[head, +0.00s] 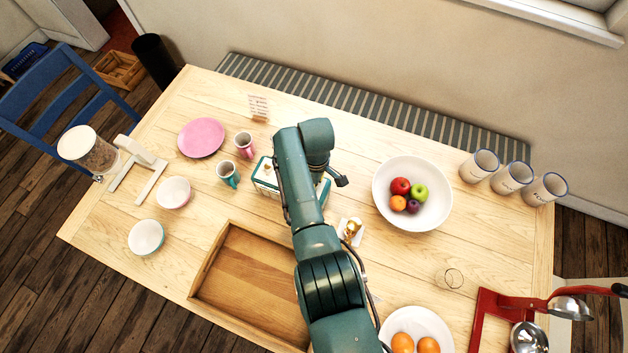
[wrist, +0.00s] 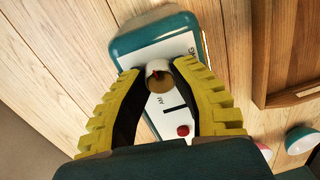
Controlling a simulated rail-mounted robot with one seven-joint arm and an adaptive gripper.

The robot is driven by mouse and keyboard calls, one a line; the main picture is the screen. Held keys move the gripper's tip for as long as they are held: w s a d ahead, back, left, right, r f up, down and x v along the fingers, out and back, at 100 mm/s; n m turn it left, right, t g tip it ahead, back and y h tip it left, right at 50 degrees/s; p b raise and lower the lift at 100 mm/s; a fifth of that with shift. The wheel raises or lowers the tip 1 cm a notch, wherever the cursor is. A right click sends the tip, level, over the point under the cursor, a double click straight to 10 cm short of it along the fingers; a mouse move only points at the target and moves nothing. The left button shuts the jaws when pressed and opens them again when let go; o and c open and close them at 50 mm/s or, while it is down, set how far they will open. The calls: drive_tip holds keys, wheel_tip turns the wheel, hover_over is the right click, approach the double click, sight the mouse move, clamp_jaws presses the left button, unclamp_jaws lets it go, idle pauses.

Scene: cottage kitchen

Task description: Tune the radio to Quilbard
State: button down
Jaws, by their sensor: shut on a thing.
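The radio (head: 264,178) is a teal box with a pale face, standing mid-table in the head view and partly hidden by my arm. In the wrist view the radio (wrist: 132,46) shows its white face close up. A cream knob (wrist: 158,68) with a brownish end and a small red mark sits between the yellow ribbed fingertips of my gripper (wrist: 158,72), which is shut on it. A black bar and a red button (wrist: 183,130) are on the face below the knob. My gripper is hidden in the head view.
A small printed card (head: 258,107) stands behind the radio. Teal (head: 228,174) and pink mugs are left of it, and a wooden tray (head: 205,270) lies in front. A fruit bowl (head: 438,212) is to the right. Bare table lies between bowl and canisters (head: 511,179).

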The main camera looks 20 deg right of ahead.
drive_tip(key=m, duration=0.4)
drive_tip(key=shift+m+p, duration=0.35)
drive_tip(key=shift+m, duration=0.05)
drive_tip(key=m, duration=0.3)
drive_tip(key=shift+s+m+p, duration=0.1)
drive_tip(key=shift+m+p, duration=0.2)
drive_tip(key=shift+p, duration=0.05)
drive_tip(key=m, duration=0.4)
drive_tip(key=shift+t+p, duration=0.3)
drive_tip(key=shift+p, duration=0.1)
drive_tip(key=m, duration=0.4)
drive_tip(key=shift+p, duration=0.3)
drive_tip(key=m, duration=0.4)
drive_tip(key=shift+m, duration=0.3)
drive_tip(key=m, duration=0.4)
drive_tip(key=shift+f+m+p, duration=0.1)
drive_tip(key=shift+m+p, duration=0.2)
drive_tip(key=shift+p, duration=0.05)
